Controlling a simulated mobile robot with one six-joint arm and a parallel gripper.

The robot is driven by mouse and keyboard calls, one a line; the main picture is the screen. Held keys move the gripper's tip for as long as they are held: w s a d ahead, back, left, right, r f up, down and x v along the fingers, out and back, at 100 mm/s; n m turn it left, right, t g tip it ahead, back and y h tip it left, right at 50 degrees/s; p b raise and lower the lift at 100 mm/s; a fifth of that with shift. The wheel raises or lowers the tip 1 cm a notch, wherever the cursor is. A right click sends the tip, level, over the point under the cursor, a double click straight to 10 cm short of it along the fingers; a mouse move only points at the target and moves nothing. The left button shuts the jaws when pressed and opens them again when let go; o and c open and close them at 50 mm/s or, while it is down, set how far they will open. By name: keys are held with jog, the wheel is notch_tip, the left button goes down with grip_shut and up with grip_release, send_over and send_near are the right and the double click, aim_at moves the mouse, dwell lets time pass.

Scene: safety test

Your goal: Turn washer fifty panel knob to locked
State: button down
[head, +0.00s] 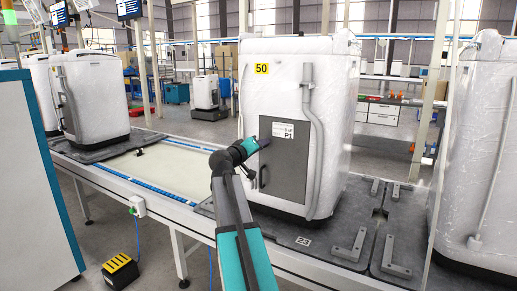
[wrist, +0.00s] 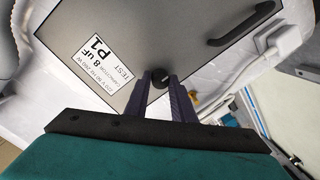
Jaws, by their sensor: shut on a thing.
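The washer (head: 295,70) with the yellow "50" label stands on a dark pallet on the line. Its grey panel (head: 285,170) carries a white "P1" label (wrist: 97,57), and the panel also shows in the wrist view (wrist: 135,30). In the wrist view, the small black round knob (wrist: 160,76) sits at the panel's edge near the label. My gripper (wrist: 164,88) is shut on the knob, one finger on each side. In the head view my gripper (head: 262,143) reaches the panel's upper part and hides the knob. I cannot tell the knob's lock position.
A black handle (wrist: 240,25) sticks out from the panel. A grey hose (head: 312,130) runs down the washer to the right of the panel. Other wrapped washers stand left (head: 90,95) and right (head: 485,150). A yellow-black foot pedal box (head: 120,271) is on the floor.

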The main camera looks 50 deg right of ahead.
jog(key=shift+s+d+r, duration=0.1)
jog(key=shift+d+r, duration=0.05)
jog(key=c, duration=1.5)
grip_release()
jog(key=p+v, duration=0.1)
jog(key=v, duration=1.2)
jog(key=shift+a, duration=0.45)
